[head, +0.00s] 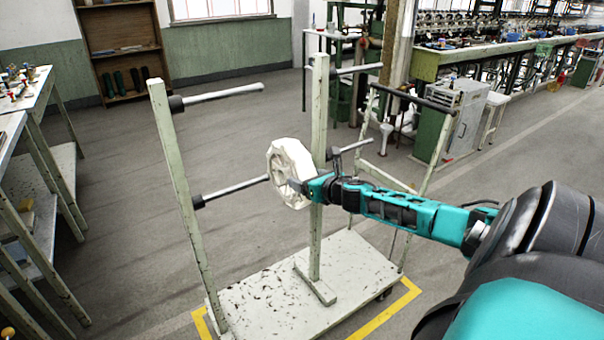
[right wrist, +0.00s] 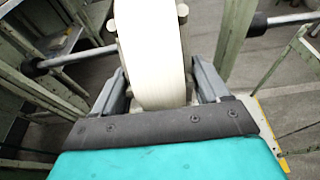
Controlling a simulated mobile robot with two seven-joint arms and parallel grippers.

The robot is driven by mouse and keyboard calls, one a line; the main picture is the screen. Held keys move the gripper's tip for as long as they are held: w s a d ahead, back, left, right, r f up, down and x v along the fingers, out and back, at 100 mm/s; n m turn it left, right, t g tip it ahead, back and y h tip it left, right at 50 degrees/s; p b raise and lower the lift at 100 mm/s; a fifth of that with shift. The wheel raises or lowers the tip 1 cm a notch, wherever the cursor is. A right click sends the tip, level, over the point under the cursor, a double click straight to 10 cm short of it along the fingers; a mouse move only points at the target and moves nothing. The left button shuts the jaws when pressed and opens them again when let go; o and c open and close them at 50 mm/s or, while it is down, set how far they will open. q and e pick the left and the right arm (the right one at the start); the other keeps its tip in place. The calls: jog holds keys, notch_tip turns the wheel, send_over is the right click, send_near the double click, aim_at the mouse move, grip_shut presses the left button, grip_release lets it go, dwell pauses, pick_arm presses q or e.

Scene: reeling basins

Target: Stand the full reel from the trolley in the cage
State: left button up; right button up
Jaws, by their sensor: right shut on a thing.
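The full reel (head: 285,165), white and many-sided, is at the trolley's lower peg (head: 236,187). My right gripper (head: 300,187) is shut on the reel's near side. In the right wrist view the reel (right wrist: 157,60) sits between the two fingers of my right gripper (right wrist: 160,85). The peg (right wrist: 75,60) shows left of the reel there; I cannot tell whether it still passes through the hub. The trolley (head: 290,300) is a pale, chipped frame with posts and a flat base. My left gripper is not in view. I cannot make out the cage.
An empty upper peg (head: 225,94) sticks out from the trolley's left post (head: 172,150). A middle post (head: 318,130) stands close behind the reel. Worktables (head: 30,130) line the left, and a shelf rack (head: 122,50) stands at the back. Open floor (head: 110,230) lies left of the trolley.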

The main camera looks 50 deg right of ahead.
jog(key=p+v, duration=0.7)
jog(key=v, duration=0.9)
jog(key=shift+a+r, duration=0.1)
jog(key=w+a+r, duration=0.2)
jog(key=w+a, duration=0.1)
jog(key=a, duration=0.6)
jog(key=w+a+r, duration=0.3)
jog(key=a, duration=0.6)
jog(key=s+a+r+n+y, duration=0.1)
jog(key=a+r, duration=0.2)
jog(key=a, duration=0.5)
jog(key=s+a+r+n+y, duration=0.1)
jog(key=a+r, duration=0.3)
jog(key=a, duration=0.4)
jog(key=shift+s+n+y, duration=0.3)
jog(key=shift+n+y, duration=0.1)
jog(key=shift+y, duration=0.2)
